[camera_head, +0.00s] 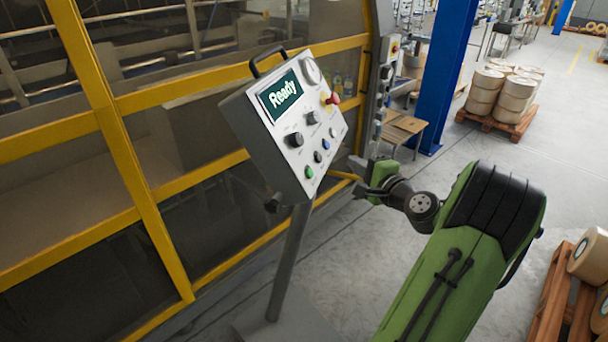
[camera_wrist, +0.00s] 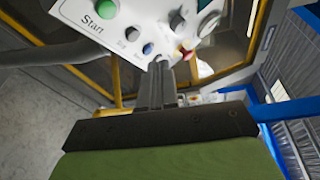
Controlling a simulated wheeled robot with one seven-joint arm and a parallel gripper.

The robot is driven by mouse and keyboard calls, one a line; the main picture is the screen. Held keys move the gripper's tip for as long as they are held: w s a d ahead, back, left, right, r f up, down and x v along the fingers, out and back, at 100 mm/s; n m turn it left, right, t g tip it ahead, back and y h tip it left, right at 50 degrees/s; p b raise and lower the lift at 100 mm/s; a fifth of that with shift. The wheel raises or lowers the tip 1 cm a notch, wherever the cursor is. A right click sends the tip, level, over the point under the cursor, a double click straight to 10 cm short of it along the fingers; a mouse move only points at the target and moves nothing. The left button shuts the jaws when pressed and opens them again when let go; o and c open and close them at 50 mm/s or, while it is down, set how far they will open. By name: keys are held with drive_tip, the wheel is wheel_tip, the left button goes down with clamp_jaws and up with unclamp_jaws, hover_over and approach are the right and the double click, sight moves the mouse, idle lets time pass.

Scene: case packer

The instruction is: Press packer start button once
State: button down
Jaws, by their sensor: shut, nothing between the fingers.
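The control panel (camera_head: 262,125) stands tilted on a grey post, and its screen (camera_head: 284,89) reads "Ready". The green start button (camera_head: 309,172) is at the panel's lower left corner. In the wrist view the green button (camera_wrist: 105,9) is at the top left, above the printed word "Start". My gripper (camera_head: 358,163) is to the right of the panel in the head view. In the wrist view my gripper (camera_wrist: 163,66) is shut and empty, with its fingertips below and right of the green button, overlapping the panel's lower edge. I cannot tell whether they touch the panel.
Blue (camera_head: 326,145) and black buttons, black knobs and a red emergency stop (camera_head: 333,99) share the panel. A yellow-framed machine guard (camera_head: 130,170) stands behind it. A blue column (camera_head: 444,75) and pallets of rolls (camera_head: 500,100) stand at the right. Grey floor is open between.

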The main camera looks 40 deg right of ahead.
sight(310, 173)
drive_tip(key=w+a+f+b, duration=0.2)
drive_tip(key=w+a+f, duration=0.1)
drive_tip(key=w, duration=0.3)
drive_tip(key=shift+w+a+f+b, duration=0.3)
drive_tip(key=shift+w+a+f, duration=0.1)
drive_tip(key=shift+f, duration=0.3)
idle(1.6)
drive_tip(key=shift+w+a+f, duration=0.15)
drive_tip(key=shift+w+f, duration=0.05)
drive_tip(key=shift+w, duration=0.05)
drive_tip(key=shift+w+a+f+b, duration=0.2)
drive_tip(key=shift+w+b, duration=0.1)
idle(0.7)
drive_tip(key=shift+s+d+r, duration=0.35)
drive_tip(key=shift+s+r, duration=0.05)
drive_tip(key=shift+s, duration=0.2)
